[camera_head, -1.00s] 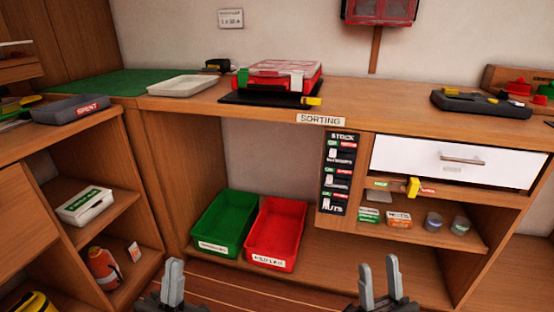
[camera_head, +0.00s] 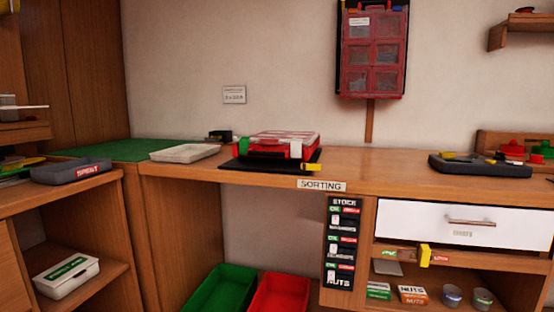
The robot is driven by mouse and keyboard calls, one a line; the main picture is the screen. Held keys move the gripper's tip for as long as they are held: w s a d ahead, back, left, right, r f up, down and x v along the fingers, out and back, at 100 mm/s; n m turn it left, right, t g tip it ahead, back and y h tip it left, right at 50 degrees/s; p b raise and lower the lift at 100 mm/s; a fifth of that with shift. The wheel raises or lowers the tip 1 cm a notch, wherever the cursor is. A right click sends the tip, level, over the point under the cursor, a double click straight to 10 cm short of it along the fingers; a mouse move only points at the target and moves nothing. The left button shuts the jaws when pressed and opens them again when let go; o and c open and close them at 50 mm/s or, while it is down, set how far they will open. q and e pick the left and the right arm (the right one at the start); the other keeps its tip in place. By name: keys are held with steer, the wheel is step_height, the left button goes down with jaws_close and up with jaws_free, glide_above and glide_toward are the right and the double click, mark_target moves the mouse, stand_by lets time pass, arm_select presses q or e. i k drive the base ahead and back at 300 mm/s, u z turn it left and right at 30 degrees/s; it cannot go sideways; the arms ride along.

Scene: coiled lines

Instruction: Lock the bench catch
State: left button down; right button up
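A yellow catch knob (camera_head: 425,255) sits on the shelf edge just under the white drawer (camera_head: 450,225) of the bench. A green label (camera_head: 392,252) lies to its left and a red label (camera_head: 441,258) right beside it on its right; their words are too small to read. The knob is nearer the red label. The white drawer above looks closed. Neither of my grippers shows in the head view now.
A red case (camera_head: 277,145) lies on a black mat (camera_head: 240,164) with a yellow piece at its right corner. A grey tray (camera_head: 480,166) is on the right benchtop. Green (camera_head: 220,289) and red (camera_head: 280,293) bins stand below. The benchtop between is clear.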

mark_target(305, 166)
steer(key=z, duration=0.5)
steer(key=k, duration=0.6)
steer(key=z, duration=0.95)
steer(key=i, duration=0.85)
steer(key=u, duration=0.3)
